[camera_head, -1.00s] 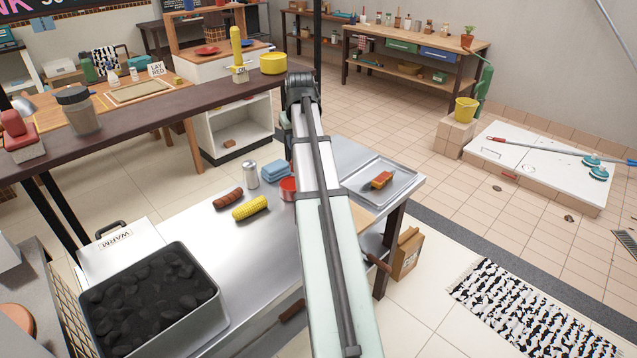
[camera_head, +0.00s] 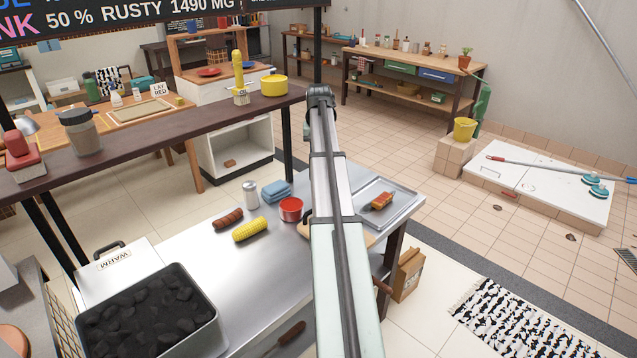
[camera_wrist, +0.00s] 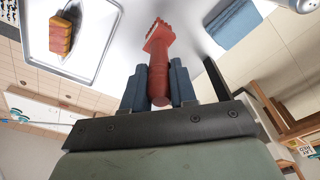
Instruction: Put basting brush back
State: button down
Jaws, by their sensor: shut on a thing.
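The basting brush (camera_wrist: 158,50) is red, with a thin handle and a wider, ridged head. My gripper (camera_wrist: 160,92) is shut on its handle in the wrist view, with the head pointing away from my palm, over the grey table. In the head view my own arm hides the gripper and the brush. A red cup (camera_head: 291,208) stands on the steel table (camera_head: 225,268), just left of my arm. I cannot tell how far the brush is above the table.
A metal tray (camera_head: 402,207) with food (camera_head: 382,201) lies right of my arm. A blue cloth (camera_head: 277,190), shaker (camera_head: 250,194), sausage (camera_head: 228,219) and corn (camera_head: 250,229) lie to the left. A charcoal box (camera_head: 205,345) is at front left. A dark raised shelf (camera_head: 180,138) crosses behind.

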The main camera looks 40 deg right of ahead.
jog(key=shift+f, duration=4.1)
jog(key=c, duration=0.9)
grip_release()
notch_tip(320, 180, up, 12)
jog(key=s+a, duration=0.1)
